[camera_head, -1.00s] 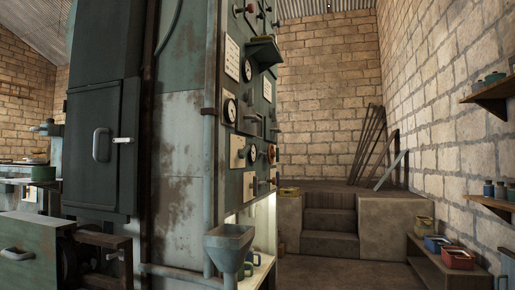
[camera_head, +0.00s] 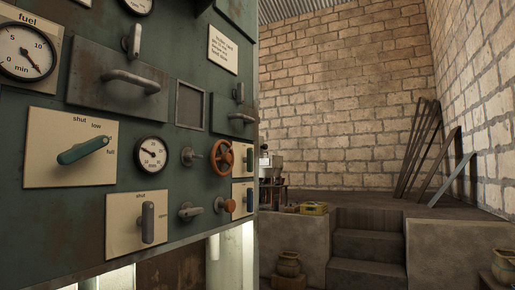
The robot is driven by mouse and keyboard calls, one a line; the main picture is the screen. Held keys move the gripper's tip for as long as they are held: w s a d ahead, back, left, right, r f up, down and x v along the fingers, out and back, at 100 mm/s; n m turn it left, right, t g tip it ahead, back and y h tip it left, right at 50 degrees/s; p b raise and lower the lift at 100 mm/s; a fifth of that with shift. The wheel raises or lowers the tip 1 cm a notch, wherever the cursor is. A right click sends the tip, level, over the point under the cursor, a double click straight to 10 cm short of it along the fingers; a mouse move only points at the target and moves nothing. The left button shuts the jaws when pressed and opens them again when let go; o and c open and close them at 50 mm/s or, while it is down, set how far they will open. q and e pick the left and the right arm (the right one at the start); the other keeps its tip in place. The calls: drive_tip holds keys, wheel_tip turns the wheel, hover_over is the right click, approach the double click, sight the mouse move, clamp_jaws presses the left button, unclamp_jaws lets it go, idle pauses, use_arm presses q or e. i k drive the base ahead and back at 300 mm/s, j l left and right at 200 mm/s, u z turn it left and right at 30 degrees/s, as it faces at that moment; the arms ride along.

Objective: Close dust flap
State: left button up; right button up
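No part is labelled as a dust flap, and I cannot tell for sure which part it is. A dark rectangular plate with a horizontal grey bar handle (camera_head: 118,82) sits on the upper part of the green panel (camera_head: 70,225). To its right is a small dark square in a raised frame (camera_head: 191,105); I cannot tell whether it is an opening or a cover. Neither of my grippers is in view.
The panel also carries a fuel gauge (camera_head: 25,52), a green-handled lever (camera_head: 84,150), a small dial (camera_head: 151,155), an orange handwheel (camera_head: 221,157) and a grey lever (camera_head: 148,222). Stone steps (camera_head: 370,245) and leaning bars (camera_head: 420,150) stand at the right.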

sight(262, 146)
drive_tip(key=i+l+u, duration=0.15)
drive_tip(key=i, duration=0.25)
drive_tip(key=i+l+u, duration=0.15)
drive_tip(key=i+l, duration=0.25)
